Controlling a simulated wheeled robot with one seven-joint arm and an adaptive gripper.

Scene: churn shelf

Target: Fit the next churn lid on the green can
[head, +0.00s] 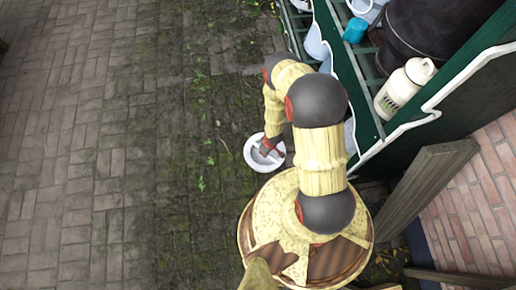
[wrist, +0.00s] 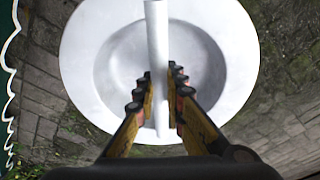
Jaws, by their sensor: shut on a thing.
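My gripper (wrist: 162,80) is shut on the bar handle of a white churn lid (wrist: 85,62). The lid is round, with a wide flat rim and a dished middle crossed by the straight bar. The fingers lie on either side of the bar. In the head view the lid (head: 250,155) is held out above the paving, left of the shelf, and my gripper (head: 266,150) partly covers it. I cannot make out a green can in either view.
A dark green shelf unit (head: 465,85) with scalloped white edging stands at the right. It bears a cream bottle-shaped container (head: 403,88), a large black vessel (head: 425,30) and a blue cup (head: 355,30). Wooden posts (head: 430,195) stand near it. The paving (head: 90,140) at left is clear.

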